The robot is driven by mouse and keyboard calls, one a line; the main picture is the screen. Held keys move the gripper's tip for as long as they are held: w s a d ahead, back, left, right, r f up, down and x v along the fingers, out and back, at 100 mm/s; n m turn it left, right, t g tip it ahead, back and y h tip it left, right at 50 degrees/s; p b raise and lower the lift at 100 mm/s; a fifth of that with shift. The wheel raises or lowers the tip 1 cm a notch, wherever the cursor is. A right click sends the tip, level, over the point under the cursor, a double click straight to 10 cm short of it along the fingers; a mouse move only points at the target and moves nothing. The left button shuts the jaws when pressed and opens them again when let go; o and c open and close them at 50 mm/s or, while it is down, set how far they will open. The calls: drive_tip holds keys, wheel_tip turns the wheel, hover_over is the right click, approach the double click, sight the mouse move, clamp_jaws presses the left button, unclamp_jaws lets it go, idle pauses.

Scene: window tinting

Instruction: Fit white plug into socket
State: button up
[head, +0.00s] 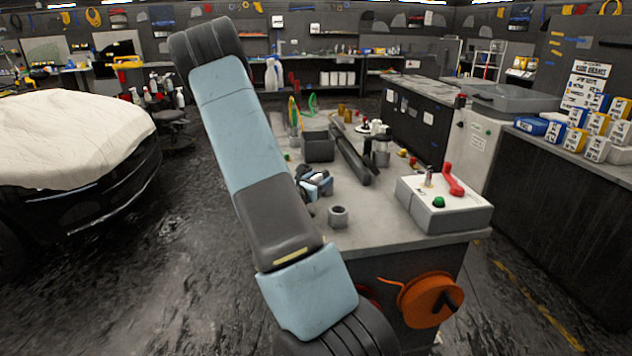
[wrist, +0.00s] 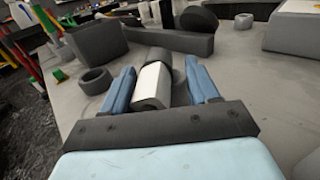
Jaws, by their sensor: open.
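A white plug-like block (wrist: 151,84) lies between the fingers of my gripper (wrist: 160,82) in the wrist view. The gripper is open, with a blue finger on each side of the block and a visible gap at the right finger. A dark rounded part sits just beyond the block; I cannot tell whether they are joined. In the head view my gripper (head: 319,184) is low over the bench, partly hidden by my arm. A grey hollow ring (head: 338,216), possibly the socket, stands on the bench to its right. A ring (wrist: 95,80) also shows left of the fingers in the wrist view; I cannot tell whether it is the same one.
A pale control box (head: 446,203) with a red lever and green button stands at the bench's right front. A dark box (head: 318,147) and a long dark bar (head: 352,158) lie beyond my gripper. Bare bench surface (wrist: 244,75) shows right of the fingers.

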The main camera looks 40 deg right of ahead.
drive_tip(key=v, duration=1)
drive_tip(key=shift+a, duration=0.1)
drive_tip(key=s+a+r+m+g+y, duration=0.3)
drive_tip(key=s+r+m, duration=0.2)
drive_tip(key=s+m, duration=0.2)
drive_tip(key=s+a+r+m+g+y, duration=0.4)
drive_tip(key=s+r+m, duration=0.2)
drive_tip(key=m, duration=0.1)
drive_tip(key=s+a+r+m+t+y, duration=0.3)
drive_tip(key=s+a+r+t+y, duration=0.1)
drive_tip(key=a, duration=0.5)
drive_tip(key=s+a+r+m+t+y, duration=0.3)
drive_tip(key=a+r+y, duration=0.3)
drive_tip(key=a, duration=0.4)
drive_tip(key=shift+s+a+r+m+t, duration=0.3)
drive_tip(key=shift+s+r+t, duration=0.1)
drive_tip(key=shift+s+r, duration=0.25)
drive_tip(key=shift+o, duration=0.2)
drive_tip(key=a, duration=0.3)
drive_tip(key=shift+s+a+r, duration=0.1)
drive_tip(key=shift+s+r, duration=0.05)
drive_tip(key=shift+a+r, duration=0.1)
drive_tip(key=shift+a, duration=0.05)
